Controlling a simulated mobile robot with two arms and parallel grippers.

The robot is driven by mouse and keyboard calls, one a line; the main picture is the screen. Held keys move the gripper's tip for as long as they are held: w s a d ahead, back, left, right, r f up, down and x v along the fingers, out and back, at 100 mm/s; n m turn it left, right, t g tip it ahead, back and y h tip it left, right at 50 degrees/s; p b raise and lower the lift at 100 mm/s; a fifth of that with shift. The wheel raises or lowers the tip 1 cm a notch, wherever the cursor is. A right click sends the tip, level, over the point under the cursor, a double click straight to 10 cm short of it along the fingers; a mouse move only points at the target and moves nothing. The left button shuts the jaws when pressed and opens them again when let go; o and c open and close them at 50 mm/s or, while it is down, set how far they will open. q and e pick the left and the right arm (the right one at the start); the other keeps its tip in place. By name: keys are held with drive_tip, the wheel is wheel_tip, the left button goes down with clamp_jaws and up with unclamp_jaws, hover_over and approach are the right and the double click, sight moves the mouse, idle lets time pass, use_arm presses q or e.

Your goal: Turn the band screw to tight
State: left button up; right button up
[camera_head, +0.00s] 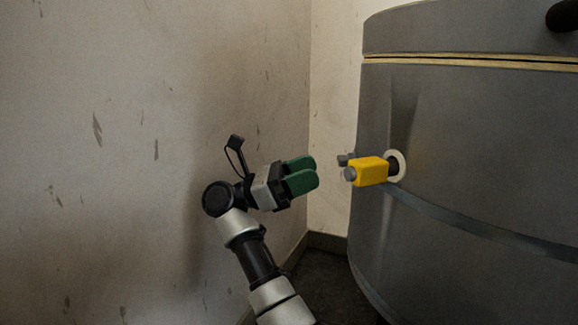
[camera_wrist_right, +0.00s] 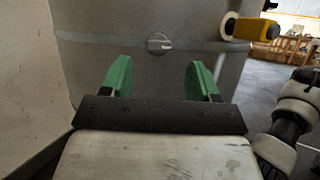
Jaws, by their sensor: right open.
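The band screw (camera_wrist_right: 159,43) is a round grey head with a slot, seen face-on in the right wrist view. The slot lies close to level. It sits on the pale band (camera_wrist_right: 110,41) around a big grey drum. My right gripper (camera_head: 311,171) has green fingers and is open and empty, to the left of the screw with a gap. In the wrist view its fingers (camera_wrist_right: 160,80) stand apart, below the screw. My left gripper is not in view.
The yellow block (camera_head: 370,171) juts from a white ring on the drum (camera_head: 470,150), close beside the screw; it also shows at the upper right of the wrist view (camera_wrist_right: 255,28). A stained wall (camera_head: 130,150) stands behind my right arm. Open floor lies right of the drum.

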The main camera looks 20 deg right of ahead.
drive_tip(key=shift+p+v, duration=0.65)
drive_tip(key=shift+v, duration=1.5)
